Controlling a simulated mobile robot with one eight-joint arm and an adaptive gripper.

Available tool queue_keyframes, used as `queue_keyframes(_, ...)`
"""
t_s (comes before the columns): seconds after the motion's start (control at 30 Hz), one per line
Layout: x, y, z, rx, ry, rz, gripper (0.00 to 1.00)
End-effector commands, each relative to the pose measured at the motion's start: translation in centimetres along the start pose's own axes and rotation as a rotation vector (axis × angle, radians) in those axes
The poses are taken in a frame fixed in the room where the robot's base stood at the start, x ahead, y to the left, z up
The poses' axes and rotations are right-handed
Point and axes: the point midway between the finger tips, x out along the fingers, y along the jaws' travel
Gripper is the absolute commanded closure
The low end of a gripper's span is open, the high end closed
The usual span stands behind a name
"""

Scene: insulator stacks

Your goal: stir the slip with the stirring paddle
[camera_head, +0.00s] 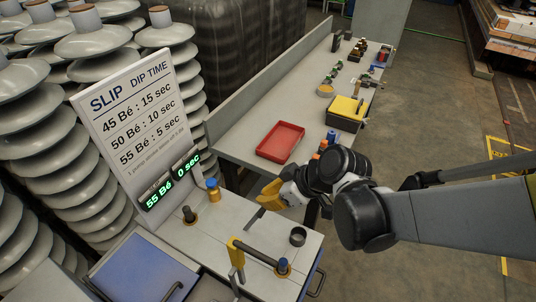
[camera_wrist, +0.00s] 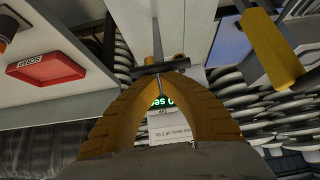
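My gripper (camera_head: 268,200) hangs over the grey station top, pointing down. In the wrist view its yellow fingers (camera_wrist: 166,74) meet in an arch around a dark T-shaped tool (camera_wrist: 158,66) with a thin grey shaft running away from me. In the head view a dark bar (camera_head: 254,219) shows below the fingertips. A yellow grip (camera_head: 237,256) hangs at the end of a dark arm reaching from a blue-topped post (camera_head: 282,267); it also shows in the wrist view (camera_wrist: 268,45), apart from my fingers. Which piece is the stirring paddle, I cannot tell. The slip is hidden.
A bench with a red tray (camera_head: 281,141) is behind; insulator stacks are left.

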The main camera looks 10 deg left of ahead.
Motion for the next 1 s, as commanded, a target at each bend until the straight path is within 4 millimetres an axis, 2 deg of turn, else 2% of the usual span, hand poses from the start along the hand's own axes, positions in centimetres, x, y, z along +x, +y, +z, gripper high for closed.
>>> queue_keyframes(0.37, -0.5, 0.1, -0.1, 0.001, 0.0, 0.0, 1.0)
queue_keyframes(0.47, -1.8, 0.1, -0.1, 0.002, -0.001, 0.001, 1.0)
queue_keyframes(0.8, -8.6, 0.0, 0.0, 0.003, 0.0, 0.002, 1.0)
queue_keyframes(1.0, -11.3, 0.1, 0.0, 0.001, -0.001, 0.001, 1.0)
